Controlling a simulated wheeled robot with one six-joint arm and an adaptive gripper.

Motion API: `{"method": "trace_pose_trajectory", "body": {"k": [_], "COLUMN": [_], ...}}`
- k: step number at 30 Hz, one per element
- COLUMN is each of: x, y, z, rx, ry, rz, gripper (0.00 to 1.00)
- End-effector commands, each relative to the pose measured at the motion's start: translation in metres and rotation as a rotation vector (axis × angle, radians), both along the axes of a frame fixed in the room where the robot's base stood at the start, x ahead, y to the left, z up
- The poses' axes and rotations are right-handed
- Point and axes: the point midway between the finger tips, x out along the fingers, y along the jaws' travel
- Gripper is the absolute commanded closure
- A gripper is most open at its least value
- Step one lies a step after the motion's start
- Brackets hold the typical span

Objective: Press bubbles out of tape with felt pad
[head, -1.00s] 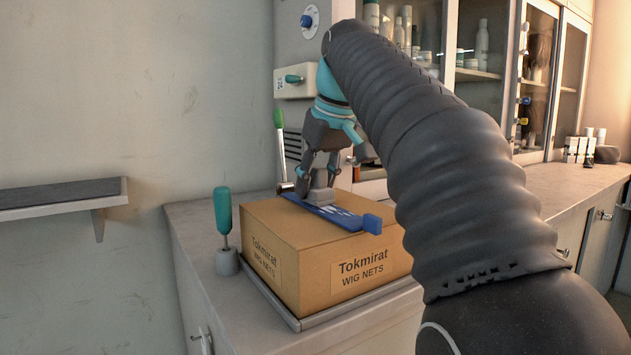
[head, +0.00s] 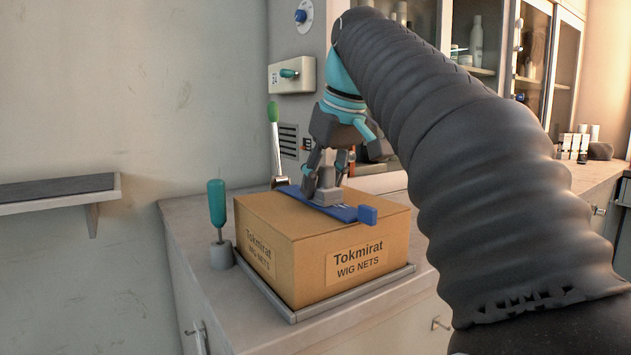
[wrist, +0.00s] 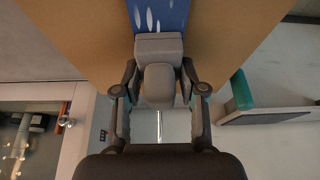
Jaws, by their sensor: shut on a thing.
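The cardboard box (head: 262,245) stands on a grey tray on the counter. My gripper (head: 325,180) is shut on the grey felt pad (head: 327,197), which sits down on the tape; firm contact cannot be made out. In the wrist view the pad (wrist: 160,47) covers the tape's width between my fingers. Several pale bubbles (wrist: 150,17) show on the tape just beyond the pad. The tape under the pad is hidden.
A teal-handled tool (head: 217,205) stands upright in a holder left of the box. A green-tipped lever (head: 273,125) rises behind the box. A wall shelf (head: 60,190) is at left. My arm hides the right side.

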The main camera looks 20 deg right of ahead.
Motion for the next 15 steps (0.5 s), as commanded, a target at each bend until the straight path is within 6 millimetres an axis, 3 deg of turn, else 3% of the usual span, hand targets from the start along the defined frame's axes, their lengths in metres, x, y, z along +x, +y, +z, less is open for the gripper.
{"method": "trace_pose_trajectory", "body": {"k": [15], "x": [-0.026], "y": [-0.009], "z": [-0.003], "rx": [-0.001], "ry": [0.0], "rz": [-0.001], "gripper": [1.0]}}
